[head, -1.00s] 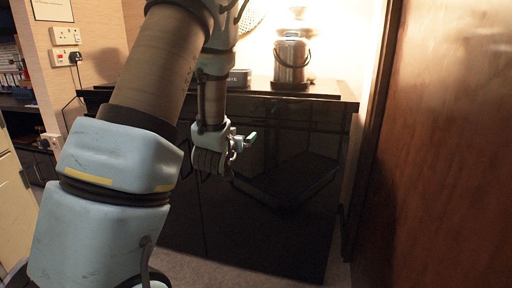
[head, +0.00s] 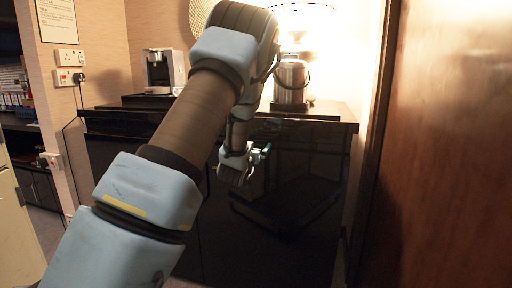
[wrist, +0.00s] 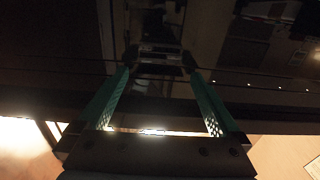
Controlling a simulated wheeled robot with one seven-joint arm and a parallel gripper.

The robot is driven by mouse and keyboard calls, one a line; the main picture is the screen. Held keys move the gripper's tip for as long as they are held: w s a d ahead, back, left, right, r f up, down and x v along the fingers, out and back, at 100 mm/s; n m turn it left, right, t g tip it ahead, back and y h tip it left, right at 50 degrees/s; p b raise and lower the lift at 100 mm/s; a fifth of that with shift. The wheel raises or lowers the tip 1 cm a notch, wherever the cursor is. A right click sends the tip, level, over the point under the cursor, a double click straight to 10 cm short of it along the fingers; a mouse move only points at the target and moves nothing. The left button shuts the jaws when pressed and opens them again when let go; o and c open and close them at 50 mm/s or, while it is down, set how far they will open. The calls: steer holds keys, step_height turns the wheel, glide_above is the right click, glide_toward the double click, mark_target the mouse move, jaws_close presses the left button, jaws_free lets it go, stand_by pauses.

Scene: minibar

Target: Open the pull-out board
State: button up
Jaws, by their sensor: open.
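The glossy black cabinet (head: 310,205) stands ahead under a black top (head: 335,111). I cannot clearly pick out the pull-out board from the dark front below that top. My gripper (head: 262,153) is in front of the upper part of the cabinet front, under the top edge. In the wrist view my gripper (wrist: 160,62) is open, with its two green fingers apart and pointing at a dark glossy surface. A small pale barred shape (wrist: 160,52) shows between the fingertips; I cannot tell whether it is a handle or a reflection. Nothing is visibly held.
A steel flask (head: 291,82) and a coffee machine (head: 163,71) stand on the cabinet top. A brown wooden panel (head: 445,150) closes the right side. Wall sockets (head: 68,67) are at the left.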

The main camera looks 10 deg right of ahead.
steer(key=shift+w, duration=0.1)
jaws_close()
stand_by(0.8)
